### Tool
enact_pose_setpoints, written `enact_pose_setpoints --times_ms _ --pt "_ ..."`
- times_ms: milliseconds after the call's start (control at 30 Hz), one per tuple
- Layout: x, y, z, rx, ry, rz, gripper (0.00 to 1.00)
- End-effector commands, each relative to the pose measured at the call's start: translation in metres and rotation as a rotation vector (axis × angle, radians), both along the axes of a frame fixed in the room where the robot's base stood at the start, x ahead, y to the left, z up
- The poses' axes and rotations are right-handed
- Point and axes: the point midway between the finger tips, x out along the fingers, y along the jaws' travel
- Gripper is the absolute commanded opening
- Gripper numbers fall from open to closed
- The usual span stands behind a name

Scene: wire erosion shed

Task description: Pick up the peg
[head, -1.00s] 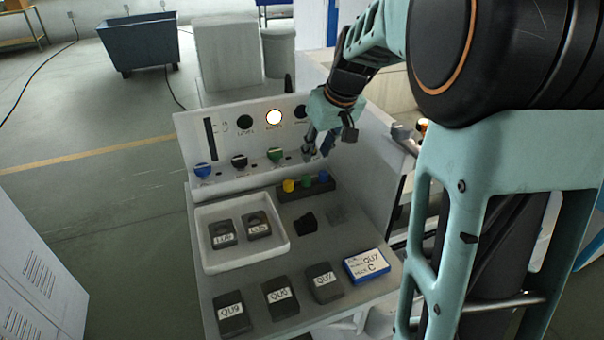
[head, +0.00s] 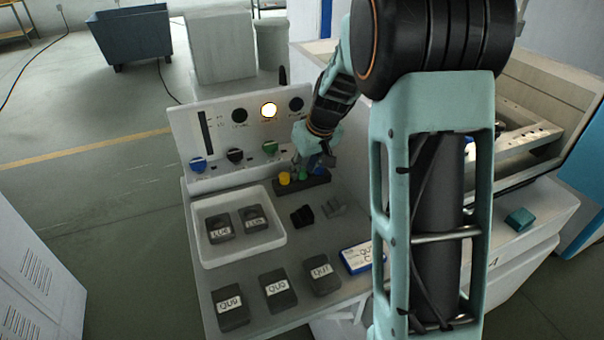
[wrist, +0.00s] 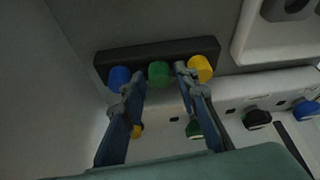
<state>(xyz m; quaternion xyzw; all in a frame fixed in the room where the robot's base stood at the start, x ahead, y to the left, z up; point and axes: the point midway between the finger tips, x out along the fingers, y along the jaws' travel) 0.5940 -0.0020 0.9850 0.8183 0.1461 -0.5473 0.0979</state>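A dark rack (wrist: 130,55) holds three short pegs in a row: a blue peg (wrist: 119,77), a green peg (wrist: 158,73) and a yellow peg (wrist: 201,68). My gripper (wrist: 155,79) is open and empty. In the wrist view its fingertips lie either side of the green peg, one towards the blue peg and one towards the yellow peg. I cannot tell its height over the peg. In the head view the rack (head: 300,188) is on the bench in front of the panel, and my gripper is over it, partly covering the blue peg.
An upright panel (head: 180,125) with knobs and a lit lamp (head: 269,110) stands behind the rack. A white tray (head: 207,256) with two labelled blocks is in front to the left. Two small dark pieces, several labelled blocks and a blue-edged card (head: 357,258) lie nearer.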

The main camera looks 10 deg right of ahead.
Motion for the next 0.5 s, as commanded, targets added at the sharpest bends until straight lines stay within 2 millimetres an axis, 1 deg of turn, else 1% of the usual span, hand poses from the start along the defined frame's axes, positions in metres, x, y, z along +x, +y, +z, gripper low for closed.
enact_pose_setpoints --times_ms 233,267,400,500 --pt "0.0010 0.0006 -0.0018 0.000 -0.001 0.000 0.28" --pt "0.0010 0.0006 -0.0018 0.000 -0.001 0.000 0.26" --pt "0.0010 0.0005 -0.0016 0.000 -0.001 0.000 0.10" --pt "0.0010 0.0005 -0.0015 0.000 -0.001 0.000 0.01"
